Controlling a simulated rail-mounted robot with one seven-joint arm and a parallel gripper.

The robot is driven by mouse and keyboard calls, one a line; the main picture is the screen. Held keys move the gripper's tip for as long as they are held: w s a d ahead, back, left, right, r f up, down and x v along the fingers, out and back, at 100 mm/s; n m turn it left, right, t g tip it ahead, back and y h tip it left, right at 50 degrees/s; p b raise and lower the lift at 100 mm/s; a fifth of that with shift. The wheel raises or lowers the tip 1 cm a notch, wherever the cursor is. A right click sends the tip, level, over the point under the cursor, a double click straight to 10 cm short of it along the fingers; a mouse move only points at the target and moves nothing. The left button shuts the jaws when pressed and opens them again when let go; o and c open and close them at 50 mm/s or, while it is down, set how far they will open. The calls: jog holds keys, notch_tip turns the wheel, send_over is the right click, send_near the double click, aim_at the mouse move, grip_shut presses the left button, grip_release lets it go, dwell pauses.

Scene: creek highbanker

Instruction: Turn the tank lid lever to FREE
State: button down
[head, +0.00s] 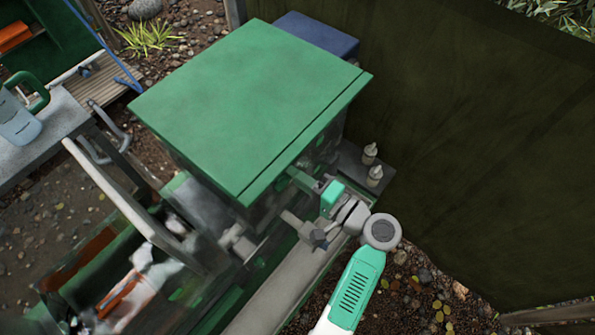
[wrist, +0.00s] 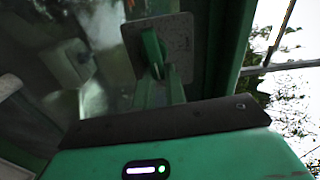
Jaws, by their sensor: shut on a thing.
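The green tank (head: 250,100) stands in the middle of the head view with its flat lid down. My gripper (head: 309,184) reaches the tank's side just below the lid's right front edge. In the wrist view, a small grey plate (wrist: 183,35) is fixed to the tank side. The green tank lid lever (wrist: 151,46) stands out in front of this plate. My gripper (wrist: 157,85) is shut on the lever. The fingers hide part of it, and I cannot read any marking on the plate.
A dark wall (head: 450,130) rises close on the right. Two small pale bottles (head: 372,165) stand on a ledge beside the tank. A grey table (head: 45,135) with a jug stands at the left. Pipework (head: 300,228) sits below my gripper.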

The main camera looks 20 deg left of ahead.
jog(key=shift+f+m, duration=0.1)
jog(key=shift+m, duration=0.4)
jog(key=c, duration=1.4)
grip_release()
jog(key=shift+c, duration=0.2)
jog(key=shift+d, duration=0.1)
jog(key=b+v, duration=0.1)
jog(key=v, duration=0.6)
jog(key=shift+d, duration=0.35)
jog(key=shift+s, duration=0.15)
jog(key=v, duration=1.2)
